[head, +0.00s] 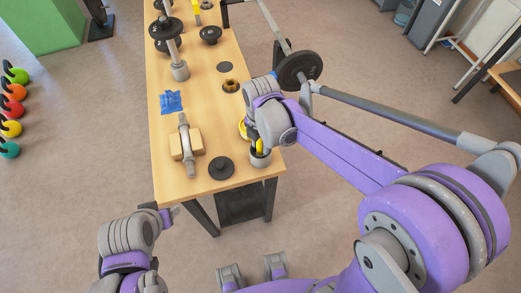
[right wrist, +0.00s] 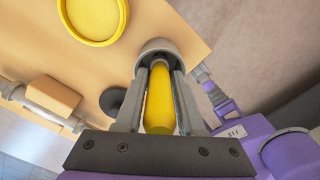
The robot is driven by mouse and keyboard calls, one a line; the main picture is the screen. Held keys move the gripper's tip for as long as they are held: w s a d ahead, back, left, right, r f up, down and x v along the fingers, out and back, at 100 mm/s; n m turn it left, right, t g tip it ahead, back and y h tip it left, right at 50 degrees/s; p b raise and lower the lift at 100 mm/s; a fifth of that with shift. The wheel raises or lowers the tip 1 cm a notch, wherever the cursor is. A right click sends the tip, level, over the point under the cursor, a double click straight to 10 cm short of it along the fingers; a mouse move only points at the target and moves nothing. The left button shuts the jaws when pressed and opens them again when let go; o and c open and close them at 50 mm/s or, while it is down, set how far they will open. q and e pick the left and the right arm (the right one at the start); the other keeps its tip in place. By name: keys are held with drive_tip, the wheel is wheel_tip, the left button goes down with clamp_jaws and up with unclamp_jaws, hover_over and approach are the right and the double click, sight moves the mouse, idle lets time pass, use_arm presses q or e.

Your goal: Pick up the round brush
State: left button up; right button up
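The round brush (right wrist: 159,100) shows as a thick yellow handle, its lower end inside or joined to a round grey cup-like part (right wrist: 160,50); I cannot tell which. In the head view the yellow handle (head: 259,146) is near the table's front right corner, partly hidden by my right gripper (head: 259,140). In the right wrist view the two fingers of my right gripper (right wrist: 160,75) lie close on either side of the handle; whether they press on it is unclear. My left gripper (head: 167,214) is off the table's front left corner, away from the brush; its fingers are not clear.
The wooden table (head: 215,130) holds a black disc (head: 221,167), a grey bar on wooden blocks (head: 187,145), blue scraps (head: 171,102) and a yellow round dish (right wrist: 95,15). A barbell plate (head: 299,69) is close behind my right wrist. Coloured kettlebells (head: 12,109) stand on the floor at left.

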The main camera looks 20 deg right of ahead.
clamp_jaws()
wheel_tip(320, 180, up, 10)
drive_tip(key=shift+r+p, duration=0.1)
drive_tip(key=shift+p, duration=0.25)
idle(0.5)
